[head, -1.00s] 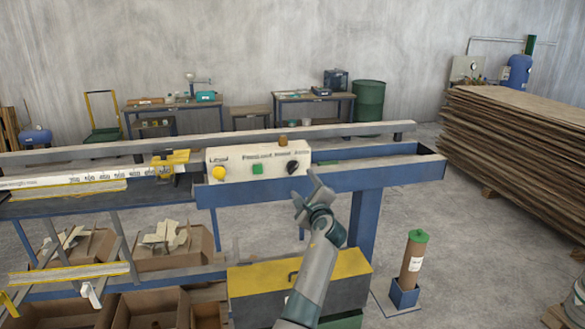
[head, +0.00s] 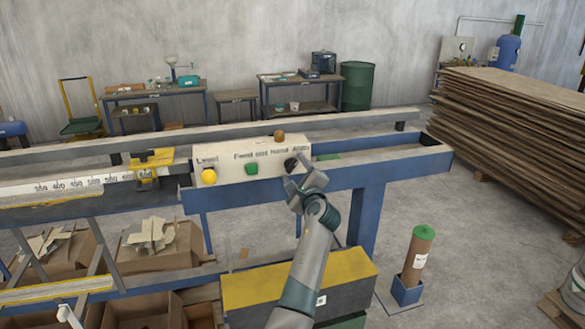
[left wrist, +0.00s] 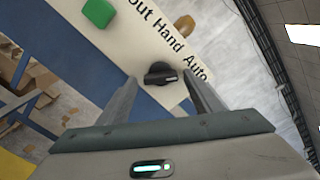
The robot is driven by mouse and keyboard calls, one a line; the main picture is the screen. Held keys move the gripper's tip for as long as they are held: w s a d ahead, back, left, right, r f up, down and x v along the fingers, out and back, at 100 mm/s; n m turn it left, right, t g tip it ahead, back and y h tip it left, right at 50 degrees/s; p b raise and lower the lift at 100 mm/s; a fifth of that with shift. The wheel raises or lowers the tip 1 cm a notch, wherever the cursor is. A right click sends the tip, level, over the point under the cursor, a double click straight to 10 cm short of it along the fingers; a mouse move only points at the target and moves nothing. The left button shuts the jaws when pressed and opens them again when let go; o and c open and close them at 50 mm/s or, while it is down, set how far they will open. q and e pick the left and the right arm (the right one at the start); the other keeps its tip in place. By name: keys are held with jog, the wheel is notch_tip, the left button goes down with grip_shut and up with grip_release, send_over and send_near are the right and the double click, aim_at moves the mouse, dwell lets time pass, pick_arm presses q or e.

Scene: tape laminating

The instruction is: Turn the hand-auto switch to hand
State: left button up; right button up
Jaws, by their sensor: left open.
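The hand-auto switch is a black rotary knob (head: 290,165) at the right end of the white control panel (head: 222,170). In the left wrist view the knob (left wrist: 161,74) sits below the words "Hand" and "Auto", with a pale mark at the end of its handle on the Auto side. My left gripper (head: 298,185) is open just in front of the knob. In the left wrist view its two fingers (left wrist: 163,98) stand on either side of the knob, apart from it as far as I can tell. My right gripper is not in view.
A green button (head: 251,168) and a yellow button (head: 209,176) are on the same panel, left of the knob. The panel sits on a blue frame (head: 400,167). A yellow-topped box (head: 330,272) is below, and a cardboard stack (head: 510,125) stands at the right.

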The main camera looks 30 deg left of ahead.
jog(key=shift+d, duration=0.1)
pick_arm(q)
jog(key=shift+s+d+r, duration=0.1)
jog(key=shift+c, duration=1.2)
jog(key=c, duration=0.8)
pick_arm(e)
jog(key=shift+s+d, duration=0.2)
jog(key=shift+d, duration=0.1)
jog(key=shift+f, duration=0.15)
